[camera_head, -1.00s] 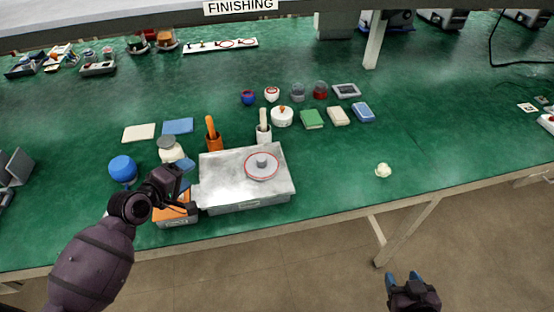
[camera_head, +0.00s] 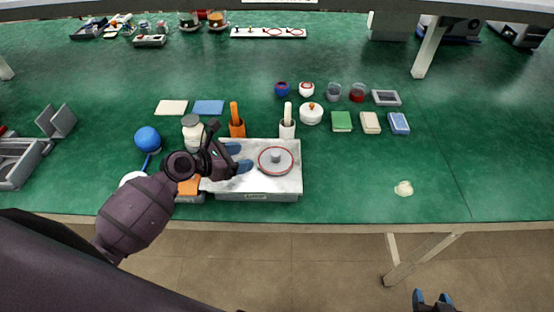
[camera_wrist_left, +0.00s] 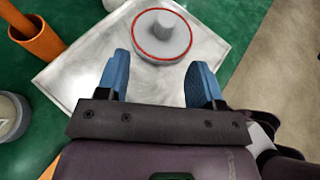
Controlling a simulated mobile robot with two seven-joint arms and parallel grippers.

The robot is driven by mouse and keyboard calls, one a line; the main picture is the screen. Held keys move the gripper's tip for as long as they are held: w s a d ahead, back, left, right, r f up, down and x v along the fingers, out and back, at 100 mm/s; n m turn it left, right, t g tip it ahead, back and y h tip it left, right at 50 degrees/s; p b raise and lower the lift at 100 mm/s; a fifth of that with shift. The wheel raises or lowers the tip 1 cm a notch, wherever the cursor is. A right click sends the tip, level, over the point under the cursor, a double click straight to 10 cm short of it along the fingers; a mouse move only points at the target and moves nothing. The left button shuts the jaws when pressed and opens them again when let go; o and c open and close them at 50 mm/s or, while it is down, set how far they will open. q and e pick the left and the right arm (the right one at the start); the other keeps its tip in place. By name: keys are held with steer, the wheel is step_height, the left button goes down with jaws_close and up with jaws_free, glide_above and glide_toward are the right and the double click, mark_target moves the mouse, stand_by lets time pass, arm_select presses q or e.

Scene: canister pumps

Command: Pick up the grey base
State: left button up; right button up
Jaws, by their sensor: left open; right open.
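The grey base (camera_head: 276,158) is a round grey disc with a red ring and a raised knob. It lies on the right part of a silver metal plate (camera_head: 290,183) on the bench. In the left wrist view the grey base (camera_wrist_left: 161,35) is just beyond my fingertips, apart from them. My left gripper (camera_head: 240,157) is open over the plate, left of the base. Its blue fingers (camera_wrist_left: 158,76) stand wide apart with nothing between them. My right gripper (camera_head: 432,298) is open and empty, low at the bottom edge, away from the bench.
An orange holder (camera_head: 237,127) and a white holder (camera_head: 287,129) with upright handles stand behind the plate. A jar (camera_head: 193,132) and blue ball (camera_head: 147,138) are left. An orange box (camera_head: 190,187) is beside the plate. The bench right of the plate is mostly clear.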

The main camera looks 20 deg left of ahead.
mark_target(272, 155)
arm_select(q)
steer(key=x, duration=0.4)
steer(key=shift+w+d+f, duration=0.1)
steer(key=shift+w+d, duration=0.1)
steer(key=shift+d, duration=0.05)
steer(key=x, duration=0.3)
steer(key=b+x, duration=0.1)
steer(key=shift+d+f, duration=0.2)
steer(key=shift+d, duration=0.4)
steer(key=shift+w+d+f, duration=0.25)
steer(key=shift+w+d, duration=0.15)
steer(key=shift+w, duration=0.1)
arm_select(e)
steer(key=shift+d+f, duration=0.2)
steer(key=shift+f, duration=0.4)
arm_select(q)
steer(key=c, duration=1)
arm_select(e)
steer(key=shift+s+f, duration=0.3)
steer(key=shift+s, duration=0.15)
